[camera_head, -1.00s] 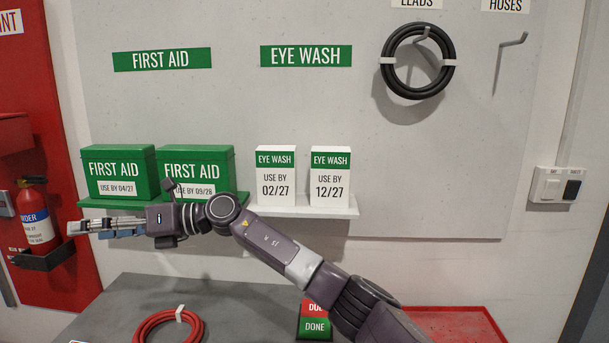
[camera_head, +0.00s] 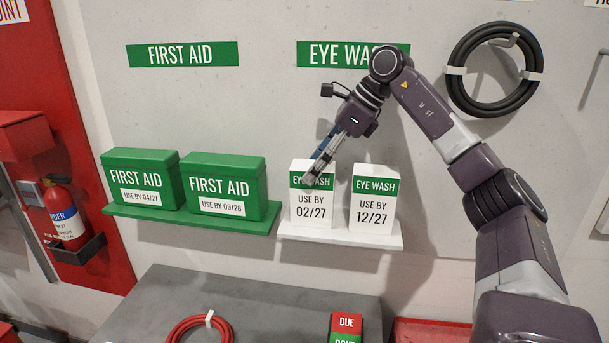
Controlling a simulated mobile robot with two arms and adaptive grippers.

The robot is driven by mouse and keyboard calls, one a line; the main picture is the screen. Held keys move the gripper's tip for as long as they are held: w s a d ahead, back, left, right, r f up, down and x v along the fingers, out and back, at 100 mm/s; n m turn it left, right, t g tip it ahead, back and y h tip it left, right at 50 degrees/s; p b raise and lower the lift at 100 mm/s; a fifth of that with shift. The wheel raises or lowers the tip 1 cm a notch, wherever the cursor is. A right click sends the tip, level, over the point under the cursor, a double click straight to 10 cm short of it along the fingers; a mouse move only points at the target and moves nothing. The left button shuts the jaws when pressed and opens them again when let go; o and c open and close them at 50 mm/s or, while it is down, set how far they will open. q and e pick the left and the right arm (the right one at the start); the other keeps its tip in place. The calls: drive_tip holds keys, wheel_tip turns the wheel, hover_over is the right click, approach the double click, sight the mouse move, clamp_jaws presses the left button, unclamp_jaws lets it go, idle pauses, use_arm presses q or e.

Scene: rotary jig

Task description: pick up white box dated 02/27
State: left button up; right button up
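The white eye wash box dated 02/27 (camera_head: 311,213) stands upright on the white shelf (camera_head: 340,236), left of a like box dated 12/27 (camera_head: 372,205). My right gripper (camera_head: 314,170) reaches down from the upper right to the top of the 02/27 box. Its two fingers look apart, one in front of the box's green top band and a bluish one higher up near the top edge. Whether they touch the box cannot be told. The gripper covers part of the box's top and label. My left gripper is not in view.
Two green first aid boxes (camera_head: 223,188) stand on a green shelf (camera_head: 190,219) to the left. A coiled black hose (camera_head: 461,70) hangs on the wall at upper right. Below are a grey table (camera_head: 265,290) with a red coil (camera_head: 183,328) and a DUE/DONE sign (camera_head: 346,324).

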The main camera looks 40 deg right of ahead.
sight(300, 187)
drive_tip(key=shift+d+f, duration=0.1)
drive_tip(key=shift+f, duration=0.2)
drive_tip(key=p+x, duration=0.3)
drive_tip(key=x, duration=0.3)
drive_tip(key=shift+s+f, duration=0.1)
drive_tip(key=shift+s, duration=0.1)
drive_tip(key=shift+w+f, duration=0.3)
drive_tip(key=shift+f, duration=0.25)
drive_tip(key=shift+r, duration=0.1)
drive_tip(key=c, duration=1.7)
drive_tip(key=shift+c, duration=0.5)
drive_tip(key=shift+r, duration=0.1)
